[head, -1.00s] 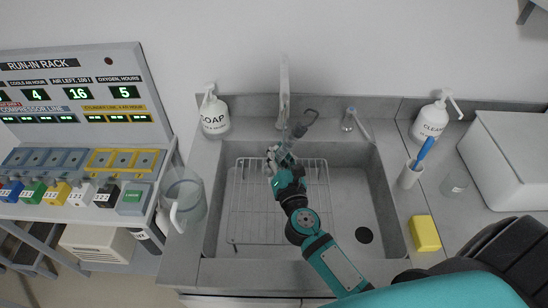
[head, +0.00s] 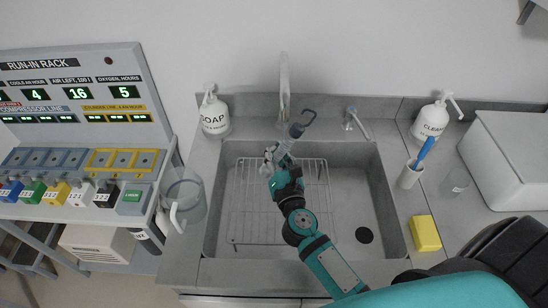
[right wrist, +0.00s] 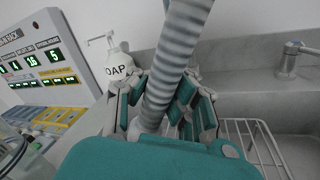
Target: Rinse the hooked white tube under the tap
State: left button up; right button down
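The hooked tube (head: 297,129) is in my right gripper (head: 277,154), above the back of the sink. Contact or running water cannot be made out. My left gripper is not in view.
The sink (head: 383,215) holds a wire rack (head: 245,225). A soap bottle (head: 214,115) and a clear jug (head: 190,200) stand left. A tap lever (head: 355,122), cleaner bottle (head: 431,122), brush cup (head: 409,177) and yellow sponge (head: 425,233) are on the right.

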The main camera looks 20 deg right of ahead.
aim_at(282, 158)
jog(key=shift+d, duration=0.3)
jog(key=shift+s, duration=0.15)
jog(key=shift+s+a+b, duration=0.1)
jog(key=shift+s+b, duration=0.2)
jog(key=shift+s, duration=1.05)
jog(key=s+b, duration=0.1)
jog(key=s, duration=0.4)
jog(key=shift+a+b, duration=0.2)
jog(key=shift+b, duration=0.1)
jog(key=s+r+p, duration=0.1)
jog(key=s+r, duration=0.3)
jog(key=s, duration=0.1)
jog(key=shift+a, duration=0.15)
dwell(0.4)
